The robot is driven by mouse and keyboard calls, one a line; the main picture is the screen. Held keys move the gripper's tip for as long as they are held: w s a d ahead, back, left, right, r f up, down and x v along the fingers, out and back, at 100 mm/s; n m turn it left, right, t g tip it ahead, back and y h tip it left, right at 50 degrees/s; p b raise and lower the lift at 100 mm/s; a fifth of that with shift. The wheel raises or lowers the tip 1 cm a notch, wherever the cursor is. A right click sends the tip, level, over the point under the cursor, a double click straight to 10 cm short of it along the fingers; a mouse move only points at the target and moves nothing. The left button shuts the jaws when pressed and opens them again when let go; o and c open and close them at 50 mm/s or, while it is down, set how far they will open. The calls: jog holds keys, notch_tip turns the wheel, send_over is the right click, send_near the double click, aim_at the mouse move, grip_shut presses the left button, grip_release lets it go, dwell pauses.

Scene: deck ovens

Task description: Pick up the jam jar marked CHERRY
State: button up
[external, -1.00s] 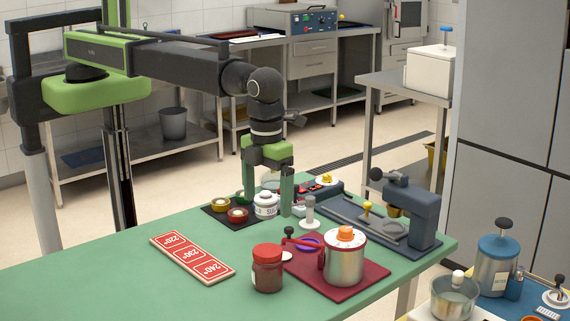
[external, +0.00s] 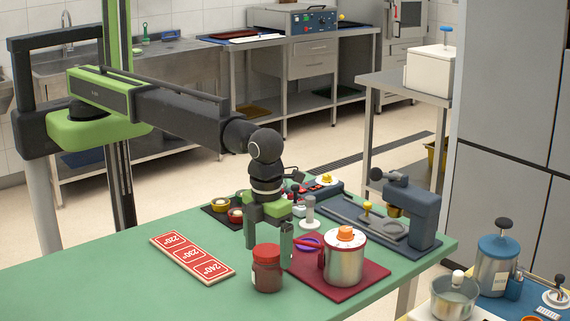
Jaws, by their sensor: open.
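A jam jar (external: 267,275) with dark red contents and a red lid stands upright on the green table, left of the dark red mat. A pale label shows at its left edge; its wording cannot be read from here. My gripper (external: 268,250) points down with its fingers apart, just behind and above the jar's lid in the picture. One finger shows left of the lid and one right of it. The fingers hold nothing that I can see. Whether they touch the jar cannot be told.
A mat (external: 372,274) with a metal canister (external: 344,262) is close on the right. A red temperature board (external: 192,258) lies to the left. Small jars (external: 221,205), a white stamp-like piece (external: 309,211) and a grey press (external: 413,212) stand behind. The table's front left is clear.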

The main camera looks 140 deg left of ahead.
aim_at(268, 264)
notch_tip(268, 264, down, 5)
jog(key=b, duration=0.4)
jog(key=shift+f+b, duration=0.15)
jog(key=shift+b, duration=0.25)
jog(key=shift+r, duration=0.2)
jog(key=shift+c, duration=0.3)
grip_shut()
jog(key=shift+r, duration=0.1)
